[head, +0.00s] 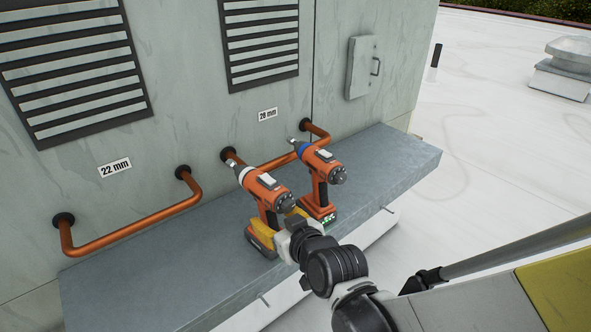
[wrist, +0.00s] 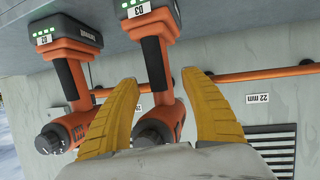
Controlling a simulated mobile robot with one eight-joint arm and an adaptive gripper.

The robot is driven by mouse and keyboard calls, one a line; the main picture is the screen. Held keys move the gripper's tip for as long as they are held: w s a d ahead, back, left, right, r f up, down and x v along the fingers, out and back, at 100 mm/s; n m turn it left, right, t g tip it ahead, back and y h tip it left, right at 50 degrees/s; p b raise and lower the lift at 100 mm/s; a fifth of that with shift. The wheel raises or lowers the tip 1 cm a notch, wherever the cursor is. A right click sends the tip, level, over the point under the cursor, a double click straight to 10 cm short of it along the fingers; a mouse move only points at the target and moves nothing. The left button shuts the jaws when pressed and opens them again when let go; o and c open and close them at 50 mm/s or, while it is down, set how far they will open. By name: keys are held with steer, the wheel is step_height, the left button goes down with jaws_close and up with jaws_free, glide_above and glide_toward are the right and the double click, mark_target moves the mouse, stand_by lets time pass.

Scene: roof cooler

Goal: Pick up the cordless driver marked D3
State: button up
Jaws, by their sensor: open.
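Two orange cordless drivers stand upright side by side on the grey ledge. The left driver (head: 262,192) has a white collar, the right driver (head: 321,178) a blue one. In the wrist view, which is upside down, the white-collared driver (wrist: 155,66) is at centre and the blue-collared one (wrist: 72,82) at left. One finger lies between the drivers. I cannot tell whether they touch.
The grey ledge (head: 130,290) runs along the cabinet wall (head: 190,80). Copper pipes (head: 130,228) project from the wall behind the drivers. The ledge is clear on the left and at the far right end (head: 400,160).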

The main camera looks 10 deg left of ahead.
mark_target(271, 215)
steer(key=b+x, duration=0.1)
steer(key=x, duration=0.2)
steer(key=shift+f, duration=0.25)
steer(key=shift+w+a, duration=0.25)
steer(key=shift+w, duration=0.05)
jaws_close()
steer(key=shift+r, duration=0.15)
